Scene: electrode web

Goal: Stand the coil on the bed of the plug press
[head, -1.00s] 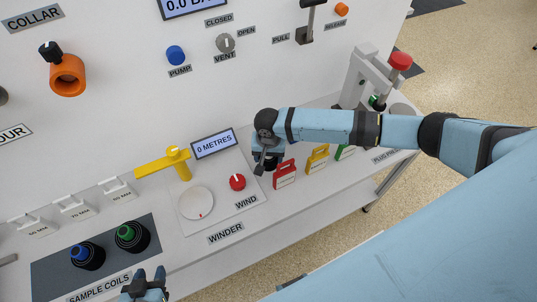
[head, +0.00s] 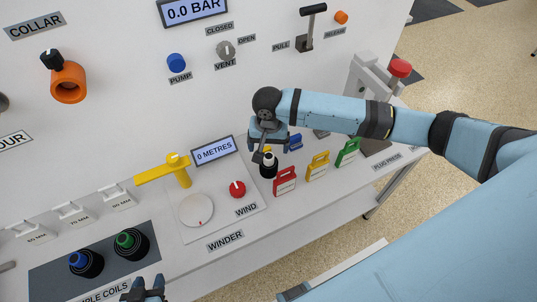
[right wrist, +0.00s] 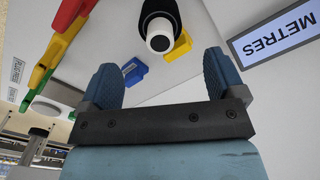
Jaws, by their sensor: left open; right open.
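A black coil with a white core (head: 268,167) stands on the bench beside the winder, left of the red tag. My right gripper (head: 262,150) is just above and behind it, open and empty. In the right wrist view the coil (right wrist: 160,28) lies beyond the open fingers (right wrist: 163,75), apart from them. The plug press (head: 400,68), grey with a red knob, stands at the far right end of the bench; my right arm hides part of it and its bed. My left gripper (head: 143,288) is open and empty at the bottom edge.
The red tag (head: 285,181), yellow tag (head: 318,166) and green tag (head: 348,152) line the bench front between coil and press. A blue piece (head: 294,142) lies behind. The winder (head: 196,210) is left. Blue-core and green-core sample coils (head: 130,243) stand on a dark mat.

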